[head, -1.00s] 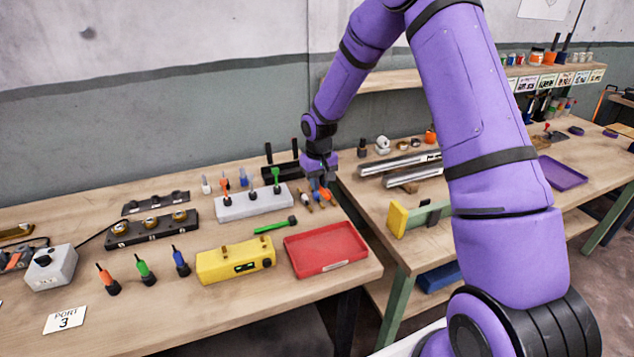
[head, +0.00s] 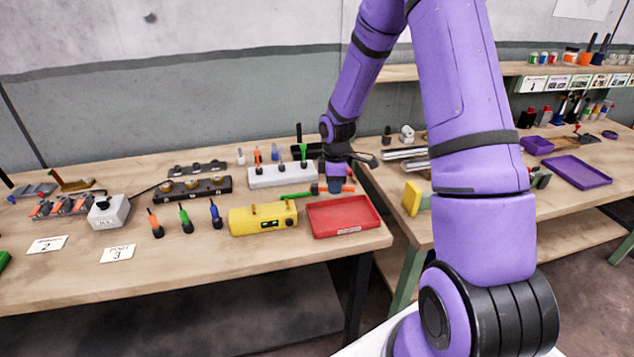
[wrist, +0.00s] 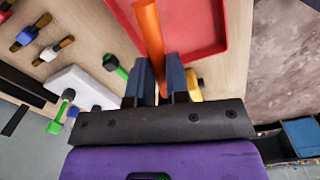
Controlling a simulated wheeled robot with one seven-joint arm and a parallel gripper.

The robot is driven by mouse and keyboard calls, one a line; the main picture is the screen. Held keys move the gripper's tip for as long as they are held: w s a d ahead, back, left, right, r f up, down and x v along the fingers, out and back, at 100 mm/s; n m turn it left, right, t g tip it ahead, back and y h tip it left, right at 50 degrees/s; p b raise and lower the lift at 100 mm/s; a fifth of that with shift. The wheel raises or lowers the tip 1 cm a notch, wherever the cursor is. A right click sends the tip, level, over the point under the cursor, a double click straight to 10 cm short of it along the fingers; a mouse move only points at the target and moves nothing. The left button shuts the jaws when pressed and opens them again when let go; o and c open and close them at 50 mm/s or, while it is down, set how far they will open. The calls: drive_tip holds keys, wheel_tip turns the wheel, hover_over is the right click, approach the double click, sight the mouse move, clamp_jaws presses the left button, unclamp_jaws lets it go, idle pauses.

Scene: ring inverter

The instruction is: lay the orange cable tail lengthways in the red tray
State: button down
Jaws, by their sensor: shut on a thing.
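The orange cable tail (wrist: 150,35) is between the fingers of my gripper (wrist: 161,85) in the wrist view. My gripper is shut on it, and its free length points away from the fingers, overlapping the red tray in the picture. In the head view my gripper (head: 336,186) is at the far edge of the red tray (head: 345,222), and only a bit of orange (head: 349,187) shows beside the fingers. The tray's inside looks empty and also shows in the wrist view (wrist: 197,25). I cannot tell the height of the tail over the tray.
A yellow box (head: 262,220) stands just left of the tray. A green tool (head: 297,194) lies behind it, and a grey block with upright plugs (head: 282,177) stands farther back. The bench's right edge is close to the tray, with a gap before another bench.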

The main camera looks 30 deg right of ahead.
sight(344, 217)
drive_tip(key=shift+s+d+n, duration=1.1)
drive_tip(key=shift+s+n, duration=0.2)
drive_tip(key=shift+n, duration=0.2)
drive_tip(key=shift+f, duration=0.15)
drive_tip(key=shift+f, duration=4.25)
drive_tip(key=c, duration=1)
unclamp_jaws()
drive_tip(key=shift+r, duration=0.15)
wheel_tip(344, 217, up, 10)
drive_tip(key=shift+r, duration=0.25)
